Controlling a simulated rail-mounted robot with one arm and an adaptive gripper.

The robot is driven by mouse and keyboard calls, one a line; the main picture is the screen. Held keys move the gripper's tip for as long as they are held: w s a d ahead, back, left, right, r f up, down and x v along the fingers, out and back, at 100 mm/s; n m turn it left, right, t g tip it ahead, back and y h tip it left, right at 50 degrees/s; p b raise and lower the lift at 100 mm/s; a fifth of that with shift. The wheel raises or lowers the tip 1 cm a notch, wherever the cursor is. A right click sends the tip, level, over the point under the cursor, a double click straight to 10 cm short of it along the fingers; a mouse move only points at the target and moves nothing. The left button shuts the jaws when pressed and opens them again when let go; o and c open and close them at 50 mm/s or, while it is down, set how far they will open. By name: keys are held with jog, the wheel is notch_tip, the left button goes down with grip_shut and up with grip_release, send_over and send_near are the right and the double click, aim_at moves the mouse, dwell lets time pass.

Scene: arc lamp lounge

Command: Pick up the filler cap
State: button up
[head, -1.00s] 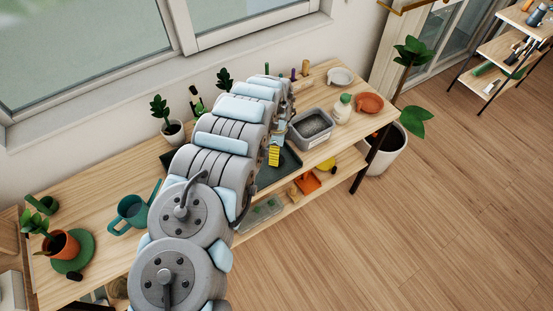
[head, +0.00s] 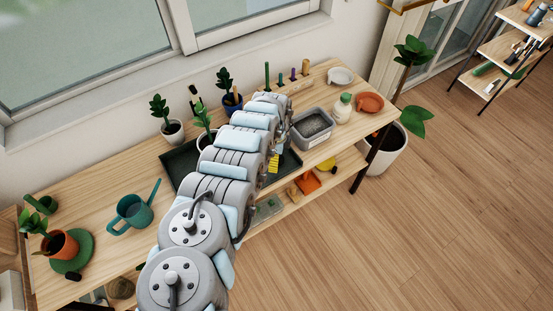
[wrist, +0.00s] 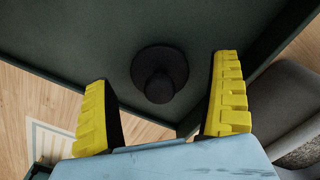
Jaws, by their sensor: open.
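In the wrist view a dark round cap with a raised knob (wrist: 158,82), which looks like the filler cap, sits on the floor of a dark green tray (wrist: 60,50), near a corner. My gripper (wrist: 163,72) is open, with one yellow finger on each side of the cap in the picture and nothing held. Whether the fingers are level with the cap or above it I cannot tell. In the head view my gripper (head: 273,163) is over the right part of the tray (head: 181,160), mostly behind my arm. The cap is hidden there.
A grey bin of dark soil (head: 313,124) stands right of the tray; its side shows close in the wrist view (wrist: 285,95). Potted plants (head: 172,130) and a rack of upright tools (head: 296,85) stand behind. A teal watering can (head: 131,211) is at left.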

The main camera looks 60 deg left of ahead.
jog(key=shift+f, duration=0.45)
jog(key=c, duration=1.1)
jog(key=shift+c, duration=0.5)
jog(key=shift+r, duration=0.1)
